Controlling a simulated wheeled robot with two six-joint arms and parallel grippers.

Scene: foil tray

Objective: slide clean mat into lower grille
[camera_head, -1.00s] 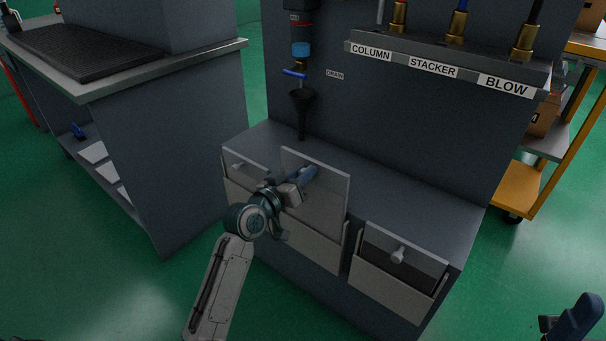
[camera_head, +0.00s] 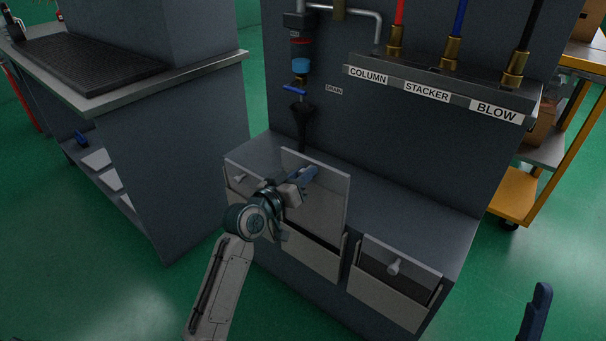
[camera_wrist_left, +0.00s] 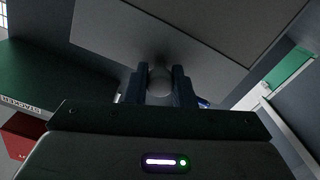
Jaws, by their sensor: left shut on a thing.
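My left gripper (camera_head: 303,179) is in front of the middle grey panel (camera_head: 328,208) of the low cabinet. In the left wrist view its two blue fingers are shut on a round pale knob (camera_wrist_left: 160,80) on the panel (camera_wrist_left: 150,45). The panel stands higher than its neighbours, with a dark gap below it above a pale strip. A blue part of my right gripper (camera_head: 538,312) shows at the bottom right; its jaws are not clear. I cannot pick out a clean mat or a lower grille with certainty.
A drain funnel (camera_head: 301,115) hangs above the cabinet top (camera_head: 405,205). A dark ribbed slab (camera_head: 85,50) lies on the left bench. Pale flat pieces (camera_head: 104,178) rest on its shelf.

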